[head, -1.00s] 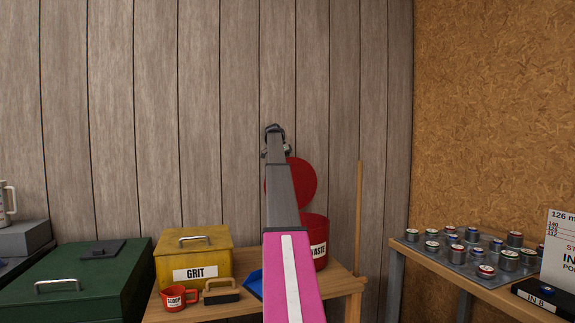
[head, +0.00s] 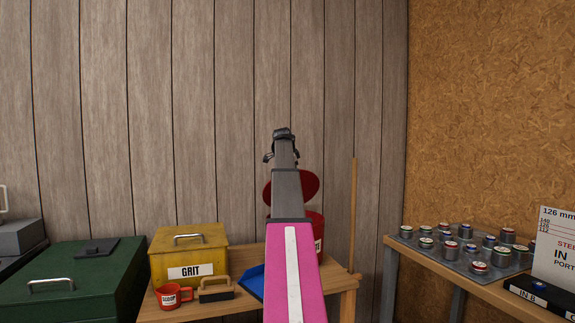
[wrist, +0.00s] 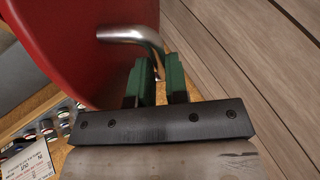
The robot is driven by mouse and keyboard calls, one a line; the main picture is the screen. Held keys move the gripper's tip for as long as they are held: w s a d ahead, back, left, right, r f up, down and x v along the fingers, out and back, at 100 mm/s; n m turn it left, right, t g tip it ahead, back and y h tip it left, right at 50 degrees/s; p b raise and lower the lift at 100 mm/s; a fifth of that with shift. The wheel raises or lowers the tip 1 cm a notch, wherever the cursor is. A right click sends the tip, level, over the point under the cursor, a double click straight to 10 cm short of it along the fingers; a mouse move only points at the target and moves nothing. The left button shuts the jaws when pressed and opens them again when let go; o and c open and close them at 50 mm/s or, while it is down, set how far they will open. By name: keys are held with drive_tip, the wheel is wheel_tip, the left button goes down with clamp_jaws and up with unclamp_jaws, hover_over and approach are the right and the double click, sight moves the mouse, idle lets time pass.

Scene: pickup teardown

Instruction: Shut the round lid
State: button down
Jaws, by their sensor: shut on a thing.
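The round red lid (head: 307,187) stands raised and tilted at the back of the red waste bin (head: 316,224). In the head view my arm covers its middle and part of the bin. In the wrist view the lid (wrist: 70,40) fills the upper left, with a bent metal handle (wrist: 125,33) on its face. My gripper (wrist: 157,75) has its green fingers closed on the end of that handle. My fingers are hidden behind my own arm in the head view.
The bin stands on a wooden bench with a yellow grit box (head: 188,250), red scoop (head: 172,296), brush (head: 215,290) and blue dustpan (head: 252,280). A wooden pole (head: 353,215) stands close right of the bin. A plank wall is behind.

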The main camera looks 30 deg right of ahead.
drive_tip(key=s+a+f+m+t+h, duration=0.1)
drive_tip(key=s+f+t, duration=0.3)
drive_tip(key=f, duration=0.5)
drive_tip(key=s+a+f+m+t+h, duration=0.1)
drive_tip(key=s+a+f+t+h, duration=0.1)
drive_tip(key=s+f, duration=0.6)
drive_tip(key=shift+s+f+t, duration=0.4)
drive_tip(key=shift+s+t, duration=0.25)
drive_tip(key=shift+t, duration=0.25)
drive_tip(key=shift+a+f, duration=0.1)
drive_tip(key=shift+f, duration=0.05)
drive_tip(key=c, duration=1.1)
unclamp_jaws()
drive_tip(key=v, duration=1.1)
drive_tip(key=shift+w, duration=0.1)
